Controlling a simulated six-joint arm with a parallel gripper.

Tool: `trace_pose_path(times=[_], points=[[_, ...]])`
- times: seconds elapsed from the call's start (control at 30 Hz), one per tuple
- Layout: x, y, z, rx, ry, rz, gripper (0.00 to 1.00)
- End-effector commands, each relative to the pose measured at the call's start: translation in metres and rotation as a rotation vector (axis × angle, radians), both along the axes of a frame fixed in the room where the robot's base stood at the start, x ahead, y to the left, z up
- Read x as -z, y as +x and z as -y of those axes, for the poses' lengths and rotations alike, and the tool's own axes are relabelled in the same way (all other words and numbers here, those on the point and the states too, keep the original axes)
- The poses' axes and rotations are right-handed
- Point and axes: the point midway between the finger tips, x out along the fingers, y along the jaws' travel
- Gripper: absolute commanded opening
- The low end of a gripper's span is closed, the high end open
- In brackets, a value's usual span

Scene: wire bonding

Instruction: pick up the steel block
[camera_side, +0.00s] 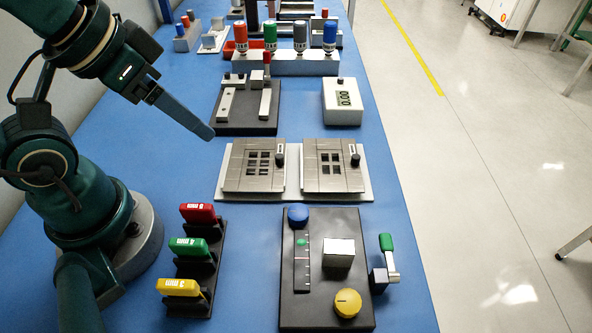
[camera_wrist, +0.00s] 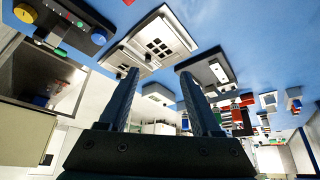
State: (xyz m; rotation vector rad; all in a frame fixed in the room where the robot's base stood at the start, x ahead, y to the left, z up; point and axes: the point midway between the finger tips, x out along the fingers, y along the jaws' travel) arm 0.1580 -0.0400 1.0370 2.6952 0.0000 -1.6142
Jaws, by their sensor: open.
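A shiny steel block (camera_side: 339,252) sits on a dark control panel (camera_side: 326,300) at the front of the bench in the side view, between a scale strip and a yellow knob. My gripper (camera_side: 207,132) is up at the left, well apart from the block and behind it, over the bench near the dark fixture. In the wrist view my gripper (camera_wrist: 157,74) shows two separated fingers with nothing between them. The panel (camera_wrist: 70,25) is at the upper left there; I cannot clearly tell the block in that view.
A grey tray (camera_side: 293,193) with two slotted plates lies behind the panel. Colored gauge holders (camera_side: 200,247) stand left of it, and a lever (camera_side: 386,257) stands right.

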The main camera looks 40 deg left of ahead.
Motion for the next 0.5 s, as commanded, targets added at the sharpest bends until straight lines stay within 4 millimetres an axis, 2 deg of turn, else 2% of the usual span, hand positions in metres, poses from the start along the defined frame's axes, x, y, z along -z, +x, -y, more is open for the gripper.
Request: trace_pose_path(times=[0.27,0.37,0.5], points=[[0.0,0.0,0.0,-0.004,-0.002,0.0,0.65],[0.001,-0.006,0.002,-0.042,-0.033,-0.03,0.65],[-0.019,-0.003,0.016,-0.126,-0.149,-0.062,0.65]])
